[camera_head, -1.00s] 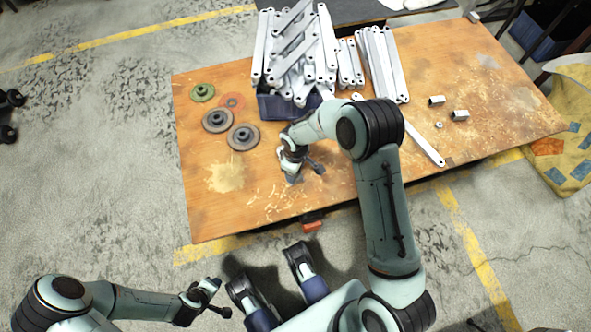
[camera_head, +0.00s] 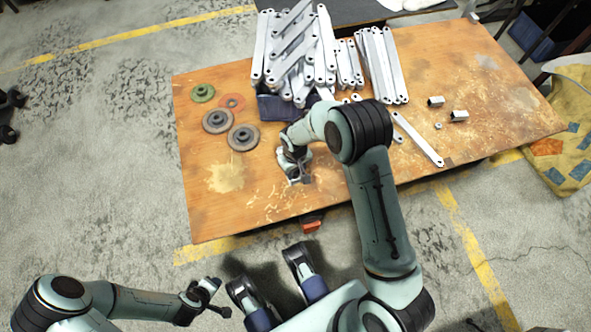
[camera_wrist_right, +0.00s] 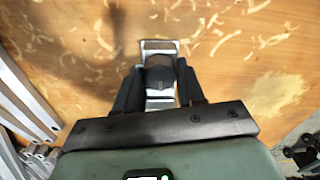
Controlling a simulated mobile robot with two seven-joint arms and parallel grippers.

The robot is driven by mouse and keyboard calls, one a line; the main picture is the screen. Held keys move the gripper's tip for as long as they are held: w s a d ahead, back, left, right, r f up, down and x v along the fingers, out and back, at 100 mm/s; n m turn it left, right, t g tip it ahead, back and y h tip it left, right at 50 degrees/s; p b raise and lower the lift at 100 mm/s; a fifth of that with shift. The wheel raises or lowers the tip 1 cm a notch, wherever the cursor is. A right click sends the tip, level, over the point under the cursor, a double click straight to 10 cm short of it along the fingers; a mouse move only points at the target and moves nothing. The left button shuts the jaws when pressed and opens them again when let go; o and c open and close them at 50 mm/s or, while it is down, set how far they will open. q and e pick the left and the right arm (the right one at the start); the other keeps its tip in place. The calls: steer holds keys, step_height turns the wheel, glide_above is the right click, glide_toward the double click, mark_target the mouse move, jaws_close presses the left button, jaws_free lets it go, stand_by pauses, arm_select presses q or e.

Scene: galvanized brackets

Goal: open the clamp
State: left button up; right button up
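A metal clamp-like piece (camera_wrist_right: 158,47) with a bright flat end and a dark grey middle shows in the right wrist view. My right gripper (camera_wrist_right: 158,80) has one dark finger on each side of it; I cannot tell whether they press on it. In the head view my right gripper (camera_head: 299,178) is low over the front middle of the wooden table, and its own wrist partly hides the piece.
On the wooden table (camera_head: 480,80) a blue bin (camera_head: 275,107) and stacked galvanized brackets (camera_head: 295,50) stand behind my right gripper. Several discs (camera_head: 243,137) lie to the left. One loose bracket (camera_head: 420,140) and small metal pieces (camera_head: 459,116) lie to the right. The front left is clear.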

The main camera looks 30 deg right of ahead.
steer(key=c, duration=0.3)
steer(key=shift+c, duration=0.2)
steer(key=n, duration=0.3)
steer(key=shift+d, duration=0.1)
steer(key=n, duration=0.7)
steer(key=shift+n, duration=0.4)
steer(key=n+p, duration=0.1)
steer(key=n, duration=0.4)
steer(key=o, duration=0.9)
